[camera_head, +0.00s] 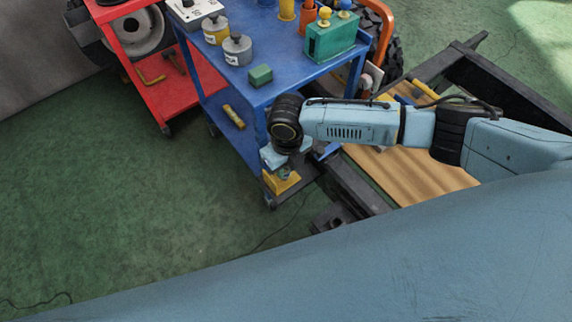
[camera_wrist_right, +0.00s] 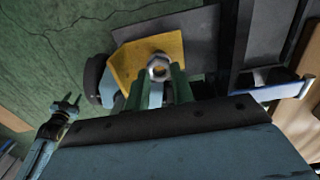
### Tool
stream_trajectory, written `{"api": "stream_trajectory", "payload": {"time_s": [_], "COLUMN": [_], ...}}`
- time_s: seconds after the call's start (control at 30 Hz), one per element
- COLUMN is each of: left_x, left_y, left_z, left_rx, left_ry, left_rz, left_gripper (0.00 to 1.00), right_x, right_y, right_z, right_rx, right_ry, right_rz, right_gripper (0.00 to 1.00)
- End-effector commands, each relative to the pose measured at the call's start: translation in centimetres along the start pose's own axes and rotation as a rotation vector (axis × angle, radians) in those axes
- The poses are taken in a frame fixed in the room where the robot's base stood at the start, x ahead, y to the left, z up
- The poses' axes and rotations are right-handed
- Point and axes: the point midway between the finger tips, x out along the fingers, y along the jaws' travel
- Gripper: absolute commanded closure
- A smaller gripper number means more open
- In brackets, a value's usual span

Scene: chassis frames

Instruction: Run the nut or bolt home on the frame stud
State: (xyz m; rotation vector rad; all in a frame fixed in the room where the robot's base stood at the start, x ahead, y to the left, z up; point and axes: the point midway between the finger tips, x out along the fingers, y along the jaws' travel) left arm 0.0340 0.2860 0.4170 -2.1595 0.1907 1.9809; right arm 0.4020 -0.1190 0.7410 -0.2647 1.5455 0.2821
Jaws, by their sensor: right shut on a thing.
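My right gripper (camera_head: 284,168) points down at the yellow bracket (camera_head: 281,183) on the dark frame (camera_head: 362,188). In the right wrist view, its green fingers (camera_wrist_right: 162,84) are shut on a grey metal nut (camera_wrist_right: 159,67). The nut sits in front of the yellow bracket (camera_wrist_right: 132,65), with a brownish centre. I cannot tell whether it is on the stud, as the stud is hidden. My left gripper (camera_wrist_right: 67,104) shows small at the lower left of the right wrist view, fingers apart and empty. It does not show in the head view.
A blue cart (camera_head: 262,92) stands close behind my right gripper, bearing weights, a green block (camera_head: 260,75) and a green holder (camera_head: 331,39). A red cart (camera_head: 158,93) is further left. A wooden board (camera_head: 418,175) lies within the frame. The green floor at left is clear except for a cable.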

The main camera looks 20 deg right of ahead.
Motion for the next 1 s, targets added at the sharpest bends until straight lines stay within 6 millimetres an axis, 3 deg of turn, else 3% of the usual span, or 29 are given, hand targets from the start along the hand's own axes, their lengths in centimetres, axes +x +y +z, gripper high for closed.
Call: {"api": "stream_trajectory", "payload": {"time_s": [0.37, 1.0], "left_x": [-0.44, -0.58], "left_y": [0.59, -0.07], "left_z": [-0.26, 0.07], "left_rx": [-0.001, 0.002], "left_ry": [0.003, -0.003], "left_rz": [0.008, 0.0], "left_gripper": [0.64, 0.64], "right_x": [-0.07, -0.05], "right_y": [-0.01, 0.0], "right_z": [0.05, 0.05], "right_rx": [0.0, 0.0], "right_ry": [0.0, 0.0], "right_rz": [0.0, 0.0], "right_gripper": [0.94, 0.94]}}
